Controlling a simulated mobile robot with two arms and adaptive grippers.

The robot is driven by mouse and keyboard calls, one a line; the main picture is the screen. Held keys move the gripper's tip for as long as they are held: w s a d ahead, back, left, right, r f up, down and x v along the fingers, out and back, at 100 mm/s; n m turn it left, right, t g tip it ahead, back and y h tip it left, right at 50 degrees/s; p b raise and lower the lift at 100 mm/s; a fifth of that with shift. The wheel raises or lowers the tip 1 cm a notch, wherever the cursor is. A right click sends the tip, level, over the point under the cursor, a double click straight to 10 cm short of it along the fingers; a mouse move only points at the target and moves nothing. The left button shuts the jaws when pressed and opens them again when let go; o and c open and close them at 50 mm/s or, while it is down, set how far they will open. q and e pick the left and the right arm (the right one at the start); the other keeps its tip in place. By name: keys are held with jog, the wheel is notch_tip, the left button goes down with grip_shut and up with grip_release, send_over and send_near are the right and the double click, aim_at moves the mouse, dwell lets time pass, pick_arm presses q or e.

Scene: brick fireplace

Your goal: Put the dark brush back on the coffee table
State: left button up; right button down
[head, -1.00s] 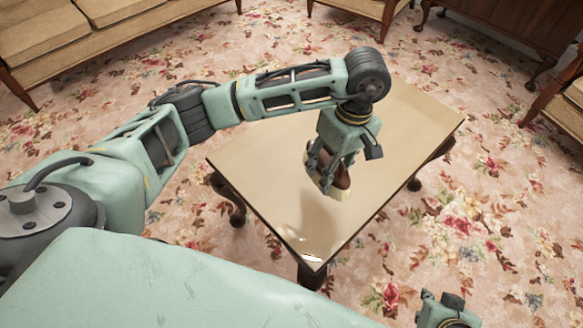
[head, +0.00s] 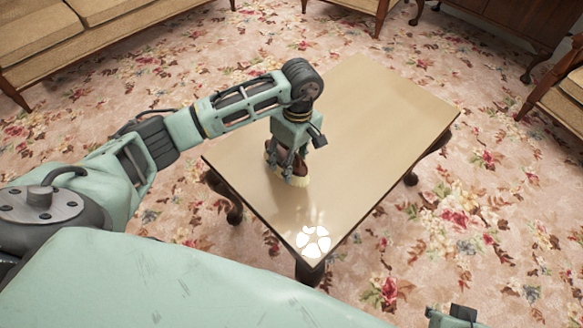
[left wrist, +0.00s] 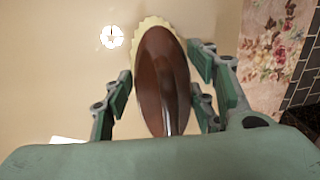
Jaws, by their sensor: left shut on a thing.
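The dark brush (head: 298,181) has a brown oval back and pale bristles, which face down. My left gripper (head: 286,162) is shut on it over the near left part of the coffee table (head: 370,110). The brush is at or very close to the tabletop; I cannot tell whether it touches. In the left wrist view the brush (left wrist: 160,82) lies between the fingers of the left gripper (left wrist: 160,90), bristles showing along its far edge. My right gripper (head: 455,316) shows only in part at the bottom right edge, away from the table.
The tabletop is otherwise bare, with a bright light reflection near its front corner. Floral carpet (head: 480,220) surrounds the table. A sofa (head: 60,45) stands at the upper left, a chair (head: 560,105) at the right and a dark wooden cabinet (head: 520,20) at the back right.

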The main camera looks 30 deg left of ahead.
pick_arm(q)
notch_tip(320, 180, down, 4)
jog(key=shift+r, duration=0.25)
jog(key=shift+b, duration=0.3)
jog(key=shift+f, duration=0.15)
jog(key=o, duration=1.2)
